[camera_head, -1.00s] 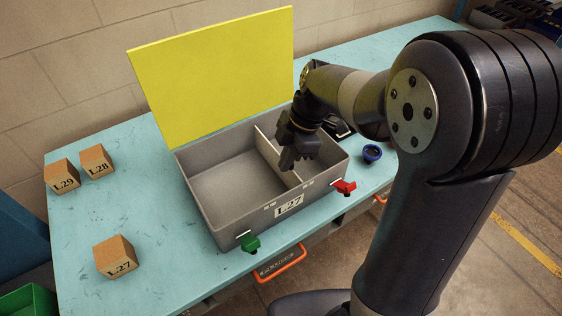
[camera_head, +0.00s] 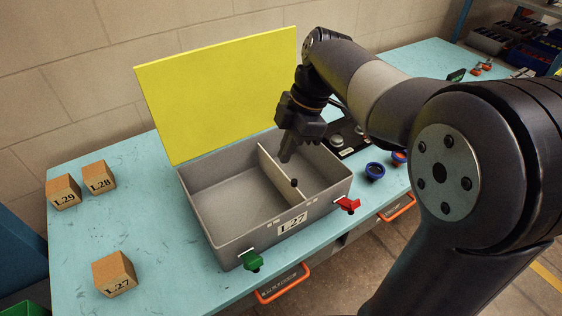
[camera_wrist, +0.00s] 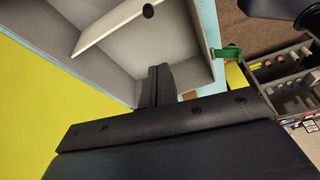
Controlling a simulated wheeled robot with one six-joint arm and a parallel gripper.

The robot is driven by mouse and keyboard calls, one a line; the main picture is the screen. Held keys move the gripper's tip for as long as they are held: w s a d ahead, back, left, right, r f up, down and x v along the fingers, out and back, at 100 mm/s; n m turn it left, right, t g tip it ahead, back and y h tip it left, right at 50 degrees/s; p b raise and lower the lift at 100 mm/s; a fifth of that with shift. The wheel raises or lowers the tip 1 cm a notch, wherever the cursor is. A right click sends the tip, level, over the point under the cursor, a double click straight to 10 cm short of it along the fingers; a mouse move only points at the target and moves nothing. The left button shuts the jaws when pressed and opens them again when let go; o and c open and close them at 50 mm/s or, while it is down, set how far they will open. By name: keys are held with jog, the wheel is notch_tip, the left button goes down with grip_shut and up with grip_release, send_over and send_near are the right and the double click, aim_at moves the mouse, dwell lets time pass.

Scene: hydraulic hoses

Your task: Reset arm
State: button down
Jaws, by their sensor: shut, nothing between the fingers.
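My gripper (camera_head: 286,156) is shut and empty, pointing down above the right part of the grey box, near its divider. Its shut fingers also show in the wrist view (camera_wrist: 158,85). The open grey box (camera_head: 217,230), labelled L27, stands on the table with its yellow lid (camera_head: 222,88) raised at the back. A light divider (camera_head: 272,176) splits it into a large left and a smaller right compartment. A small dark round piece (camera_head: 294,182) shows at the divider; it also shows in the wrist view (camera_wrist: 148,11). The large compartment looks empty.
Wooden blocks L29 (camera_head: 63,191), L28 (camera_head: 99,177) and L27 (camera_head: 114,274) stand on the turquoise table (camera_head: 170,290). A green latch (camera_head: 253,261) and red latch (camera_head: 348,204) are on the box front. Blue ring-shaped parts (camera_head: 375,171) and a dark plate (camera_head: 346,138) lie to the right.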

aim_at(287, 179)
jog(key=shift+r, duration=0.25)
notch_tip(287, 179, down, 10)
jog(key=shift+s+r+p, duration=0.1)
jog(key=shift+r+p, duration=0.15)
jog(key=shift+p, duration=0.55)
dwell(0.3)
